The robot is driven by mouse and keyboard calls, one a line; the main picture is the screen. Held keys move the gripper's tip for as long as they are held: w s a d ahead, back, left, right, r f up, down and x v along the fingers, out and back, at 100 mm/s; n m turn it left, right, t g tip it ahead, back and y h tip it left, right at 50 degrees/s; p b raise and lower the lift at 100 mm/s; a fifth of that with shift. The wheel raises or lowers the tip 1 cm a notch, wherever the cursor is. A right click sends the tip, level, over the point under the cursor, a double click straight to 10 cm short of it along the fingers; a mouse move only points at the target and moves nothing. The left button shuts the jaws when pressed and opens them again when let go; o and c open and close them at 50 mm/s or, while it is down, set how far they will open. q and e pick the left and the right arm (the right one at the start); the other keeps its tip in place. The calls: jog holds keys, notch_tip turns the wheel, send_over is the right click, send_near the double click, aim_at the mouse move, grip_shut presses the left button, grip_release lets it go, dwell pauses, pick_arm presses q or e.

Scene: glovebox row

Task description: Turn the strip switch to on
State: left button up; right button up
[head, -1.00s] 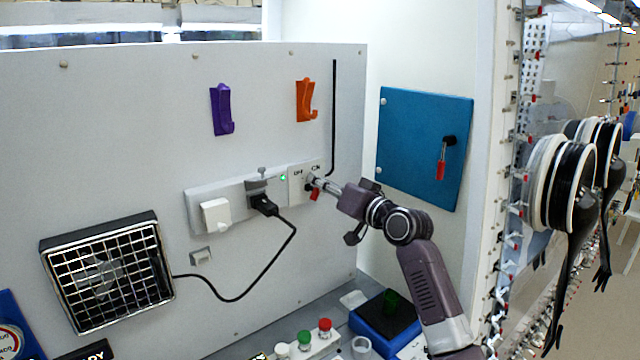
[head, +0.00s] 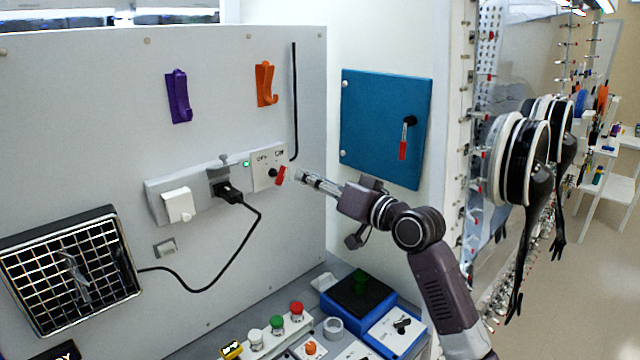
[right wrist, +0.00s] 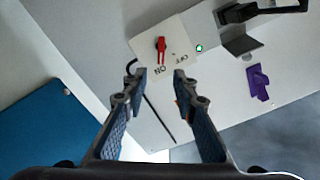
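The strip switch (head: 280,176) is a red handle on the white plate at the right end of the wall strip (head: 206,193), with OFF and ON labels above it. In the right wrist view the red handle (right wrist: 161,48) lies beyond my fingertips, with one end towards the ON label. My right gripper (head: 302,176) points at the switch from the right, a short gap away. In the right wrist view my right gripper (right wrist: 160,75) has its fingers apart with nothing between them. My left gripper is not in view.
A green light (head: 246,163) is lit on the strip. A black plug (head: 228,193) has a cord running to the fan grille (head: 75,265). Purple (head: 178,97) and orange (head: 265,84) hooks hang above. Buttons and a blue box (head: 345,302) sit below.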

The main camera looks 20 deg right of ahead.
jog(key=shift+v, duration=1.15)
jog(key=shift+f, duration=0.15)
